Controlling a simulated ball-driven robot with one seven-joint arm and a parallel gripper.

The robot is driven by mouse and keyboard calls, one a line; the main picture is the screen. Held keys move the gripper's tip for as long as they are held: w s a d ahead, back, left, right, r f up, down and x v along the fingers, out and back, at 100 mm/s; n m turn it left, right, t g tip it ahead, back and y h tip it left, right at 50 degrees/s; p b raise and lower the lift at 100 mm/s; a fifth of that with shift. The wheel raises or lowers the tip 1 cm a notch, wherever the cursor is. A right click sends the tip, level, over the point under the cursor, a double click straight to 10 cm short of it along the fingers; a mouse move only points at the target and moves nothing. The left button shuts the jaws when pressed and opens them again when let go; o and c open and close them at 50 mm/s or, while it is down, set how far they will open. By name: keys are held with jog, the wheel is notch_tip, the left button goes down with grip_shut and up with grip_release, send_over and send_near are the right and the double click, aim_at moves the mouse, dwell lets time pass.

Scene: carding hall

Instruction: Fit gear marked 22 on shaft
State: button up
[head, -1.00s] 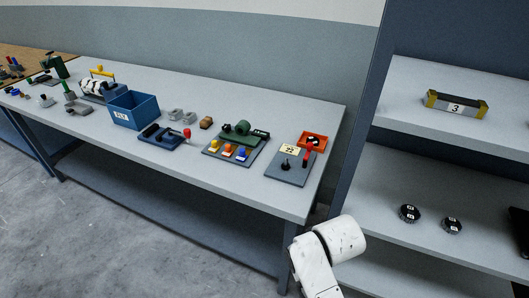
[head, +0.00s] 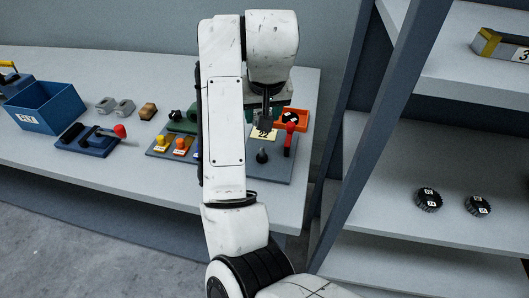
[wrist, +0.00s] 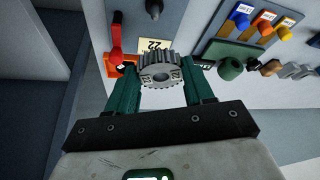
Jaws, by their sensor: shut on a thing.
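My gripper (wrist: 160,80) is shut on a grey toothed gear (wrist: 158,69) with a centre hole. The gear's small white labels seem to read 22. In the head view my gripper (head: 267,118) is over the back of the grey shaft plate (head: 275,172), and the gear cannot be made out there. The dark upright shaft (head: 262,155) stands bare on the plate, in front of a yellow card (head: 265,134) marked 22. The shaft (wrist: 154,7) shows at the top of the wrist view, apart from the gear.
A red-handled lever (head: 289,138) stands right of the shaft. An orange tray (head: 305,121) lies behind it. A board with coloured knobs (head: 180,143) is to the left. Two dark gears (head: 428,200) (head: 478,206) lie on the shelf at right, beyond a post.

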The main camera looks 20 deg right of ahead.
aim_at(262, 148)
notch_tip(262, 148, down, 10)
jog(key=shift+r, duration=0.15)
dwell(0.4)
jog(key=o, duration=1.1)
jog(key=v, duration=1.2)
jog(key=shift+p, duration=0.35)
